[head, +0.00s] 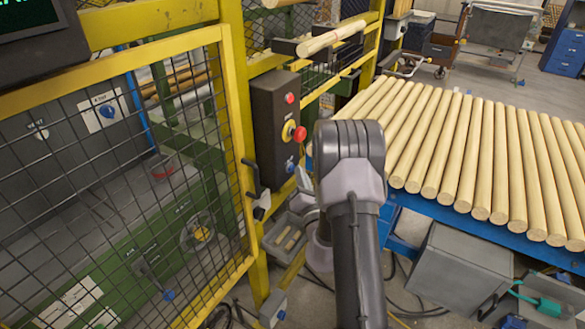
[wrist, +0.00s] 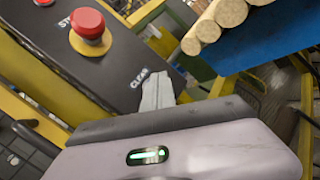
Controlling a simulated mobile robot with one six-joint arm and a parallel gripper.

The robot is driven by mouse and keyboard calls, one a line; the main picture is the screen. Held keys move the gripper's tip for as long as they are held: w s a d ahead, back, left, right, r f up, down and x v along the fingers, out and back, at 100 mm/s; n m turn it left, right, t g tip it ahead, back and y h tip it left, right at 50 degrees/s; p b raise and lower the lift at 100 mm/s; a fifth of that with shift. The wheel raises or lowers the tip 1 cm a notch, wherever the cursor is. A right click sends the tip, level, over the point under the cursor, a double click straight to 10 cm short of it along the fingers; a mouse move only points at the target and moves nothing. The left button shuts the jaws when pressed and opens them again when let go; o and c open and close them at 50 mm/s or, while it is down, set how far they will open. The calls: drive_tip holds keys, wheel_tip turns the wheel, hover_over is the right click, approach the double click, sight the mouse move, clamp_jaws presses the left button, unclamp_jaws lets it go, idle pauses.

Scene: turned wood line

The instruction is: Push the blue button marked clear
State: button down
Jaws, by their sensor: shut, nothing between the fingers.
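The blue button (head: 290,166) is low on the dark control box (head: 268,122) on the yellow post, left of my arm in the head view. In the wrist view the word CLEAR shows on the box face (wrist: 118,62), but the blue button is hidden there behind my gripper. My gripper (wrist: 158,78) is shut and empty, its fingertips beside the CLEAR lettering. I cannot tell whether they touch the button or box.
A red stop button on a yellow base (head: 293,132) sits above the blue one, with a small red button (head: 290,98) higher up. A yellow mesh gate (head: 130,190) stands left. A blue-framed rack of wooden rods (head: 480,160) lies close on the right.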

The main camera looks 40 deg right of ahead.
drive_tip(key=shift+w+a, duration=0.15)
drive_tip(key=shift+w, duration=0.15)
idle(0.6)
drive_tip(key=shift+s, duration=0.1)
drive_tip(key=shift+s+d, duration=0.3)
drive_tip(key=shift+s, duration=0.3)
drive_tip(key=s, duration=0.1)
drive_tip(key=s+d+b, duration=0.1)
drive_tip(key=s, duration=0.1)
drive_tip(key=s+d+b, duration=0.1)
drive_tip(key=shift+s, duration=0.35)
drive_tip(key=shift+f, duration=0.1)
idle(0.7)
